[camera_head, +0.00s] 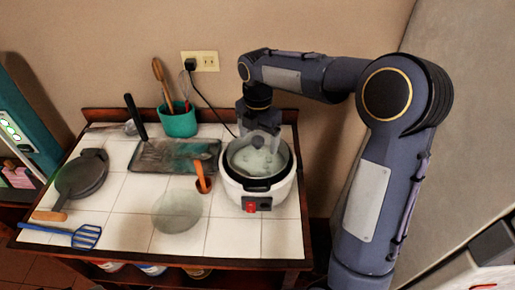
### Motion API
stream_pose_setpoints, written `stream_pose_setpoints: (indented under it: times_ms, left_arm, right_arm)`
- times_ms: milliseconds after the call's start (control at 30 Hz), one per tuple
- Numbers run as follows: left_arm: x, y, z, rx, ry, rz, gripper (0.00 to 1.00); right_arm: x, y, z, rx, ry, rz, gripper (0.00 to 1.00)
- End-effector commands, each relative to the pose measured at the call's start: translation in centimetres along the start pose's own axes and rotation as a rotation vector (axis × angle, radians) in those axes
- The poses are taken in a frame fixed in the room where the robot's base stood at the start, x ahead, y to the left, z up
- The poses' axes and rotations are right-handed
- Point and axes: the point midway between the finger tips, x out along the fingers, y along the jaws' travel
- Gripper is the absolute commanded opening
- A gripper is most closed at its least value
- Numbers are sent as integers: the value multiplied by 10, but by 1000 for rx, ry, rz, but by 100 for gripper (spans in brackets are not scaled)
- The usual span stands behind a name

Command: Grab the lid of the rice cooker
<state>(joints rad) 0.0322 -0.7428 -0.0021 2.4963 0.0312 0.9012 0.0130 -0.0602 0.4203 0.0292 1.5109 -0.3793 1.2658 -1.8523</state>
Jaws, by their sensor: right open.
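The rice cooker (240,198) is white with a red switch on its front and stands upright at the right of the tiled table. A pale, glassy grey-green round surface (248,160) shows inside its dark rim. I cannot tell if this is the lid in place or the inside of the pot. My right gripper (262,138) points down over the back of the cooker's top, open. Its fingers are small and partly blend with the cooker, so contact cannot be told. My left gripper is not in view.
A translucent round disc (177,213) lies left of the cooker, near an orange-handled tool (202,178). A dark tray (170,155), teal utensil pot (179,122), dark pan (82,175) and blue slotted spatula (86,236) share the table. A cord runs to a wall outlet (201,62).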

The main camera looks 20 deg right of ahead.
Motion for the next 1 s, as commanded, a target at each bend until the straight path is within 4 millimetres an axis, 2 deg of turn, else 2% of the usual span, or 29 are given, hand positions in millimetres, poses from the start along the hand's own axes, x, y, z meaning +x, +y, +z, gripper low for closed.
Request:
stream_pose_setpoints:
  times_ms: [100, 333, 900, 1000]
  left_arm:
    - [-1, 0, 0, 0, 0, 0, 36]
    - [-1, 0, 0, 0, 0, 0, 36]
    - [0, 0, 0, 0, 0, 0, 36]
    - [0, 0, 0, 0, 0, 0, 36]
  right_arm:
    - [9, -1, 0, 1, 0, -1, 85]
    - [10, 0, 0, 1, 0, 1, 85]
    - [12, -1, 0, 1, 1, -1, 10]
    - [12, -1, 0, 1, 1, -1, 0]
